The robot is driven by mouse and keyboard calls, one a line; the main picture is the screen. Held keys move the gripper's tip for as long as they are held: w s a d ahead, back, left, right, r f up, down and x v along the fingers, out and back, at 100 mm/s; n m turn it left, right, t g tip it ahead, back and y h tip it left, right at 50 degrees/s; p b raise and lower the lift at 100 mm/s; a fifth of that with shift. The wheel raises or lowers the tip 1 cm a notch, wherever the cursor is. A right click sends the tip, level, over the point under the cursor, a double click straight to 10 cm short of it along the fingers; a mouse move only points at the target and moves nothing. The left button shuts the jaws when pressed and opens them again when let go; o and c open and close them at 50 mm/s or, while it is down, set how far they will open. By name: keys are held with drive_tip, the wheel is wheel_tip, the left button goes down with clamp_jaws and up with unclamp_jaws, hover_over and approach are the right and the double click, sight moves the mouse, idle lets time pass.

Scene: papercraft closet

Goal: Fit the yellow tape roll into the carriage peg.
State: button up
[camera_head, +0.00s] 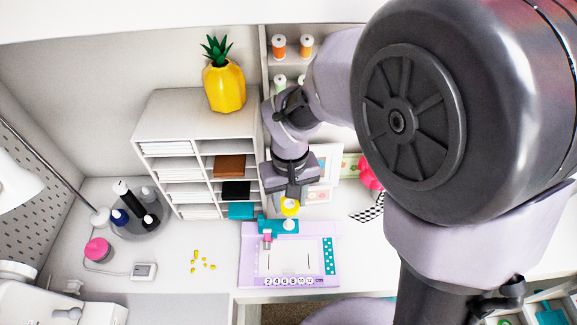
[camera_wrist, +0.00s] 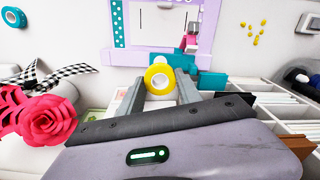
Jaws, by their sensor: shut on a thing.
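My gripper (camera_wrist: 161,88) is shut on the yellow tape roll (camera_wrist: 159,72), which sits between the two fingertips with its pale centre showing. In the head view, my gripper (camera_head: 289,196) points down with the roll (camera_head: 290,208) at its tips. The teal carriage (camera_head: 275,226) lies across the top edge of the lilac trimmer board (camera_head: 248,262), with a white round part, seemingly the peg, on its right part (camera_head: 289,227). The roll is just above or behind this part; whether they touch cannot be told. In the wrist view, the teal carriage (camera_wrist: 211,81) is partly hidden by the roll and a finger.
A shelf unit (camera_head: 190,107) with papers and a yellow pineapple (camera_head: 224,85) stands left of my arm. Small yellow pieces (camera_head: 203,261) lie left of the board. A pink paper flower (camera_wrist: 49,118) and checkered ribbon (camera_wrist: 68,72) lie to the other side.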

sight(289, 220)
drive_tip(key=shift+w, duration=0.1)
wheel_tip(289, 220, down, 6)
drive_tip(key=b, duration=0.5)
drive_tip(key=shift+w, duration=0.15)
drive_tip(key=shift+r, duration=0.1)
drive_tip(key=shift+f+b, duration=1.55)
drive_tip(key=shift+f, duration=0.25)
idle(0.7)
drive_tip(key=o, duration=1.4)
drive_tip(key=shift+r, duration=0.1)
